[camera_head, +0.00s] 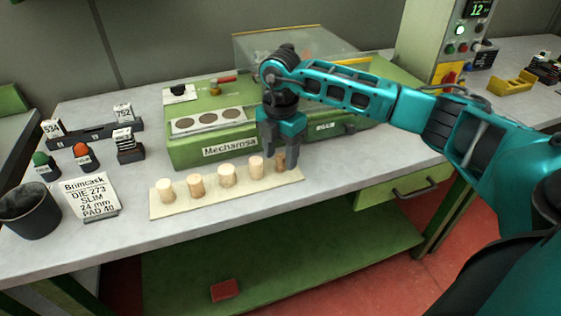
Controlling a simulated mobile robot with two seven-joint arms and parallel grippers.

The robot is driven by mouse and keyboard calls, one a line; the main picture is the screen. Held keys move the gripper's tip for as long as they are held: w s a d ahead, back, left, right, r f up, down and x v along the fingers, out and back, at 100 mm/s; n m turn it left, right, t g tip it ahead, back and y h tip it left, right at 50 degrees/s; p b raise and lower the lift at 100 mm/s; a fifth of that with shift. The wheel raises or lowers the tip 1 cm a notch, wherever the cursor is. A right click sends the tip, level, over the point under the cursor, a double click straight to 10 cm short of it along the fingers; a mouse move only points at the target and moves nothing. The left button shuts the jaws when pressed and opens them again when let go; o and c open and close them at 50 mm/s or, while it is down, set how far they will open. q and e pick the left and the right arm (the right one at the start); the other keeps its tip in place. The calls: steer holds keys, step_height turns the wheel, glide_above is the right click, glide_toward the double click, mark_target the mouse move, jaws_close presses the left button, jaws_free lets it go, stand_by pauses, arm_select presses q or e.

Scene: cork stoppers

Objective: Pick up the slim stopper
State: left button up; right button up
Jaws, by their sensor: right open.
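Several pale cork stoppers stand upright in a row on a cream strip (240,189) at the table's front. From the left they are a first stopper (166,191), a second, narrower one (196,186), a wide middle one (227,177), a fourth (256,167) and a darker, narrow-looking one (280,163) at the right end. My right gripper (281,160) is open, pointing down over the right-end stopper, with its fingers around or just in front of it. Contact cannot be told. The fingers partly hide this stopper, so its full width is unclear. My left gripper is out of view.
A green machine (230,148) marked "Mecharosa" stands close behind the row. A card (92,199) reading "DIE 273 SLIM 24 mm PAD 40" and a dark cup (28,210) stand at the left. The tabletop right of the strip is clear.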

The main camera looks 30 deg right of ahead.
steer(key=shift+f, duration=0.8)
steer(key=shift+c, duration=0.4)
jaws_close()
steer(key=shift+r, duration=0.1)
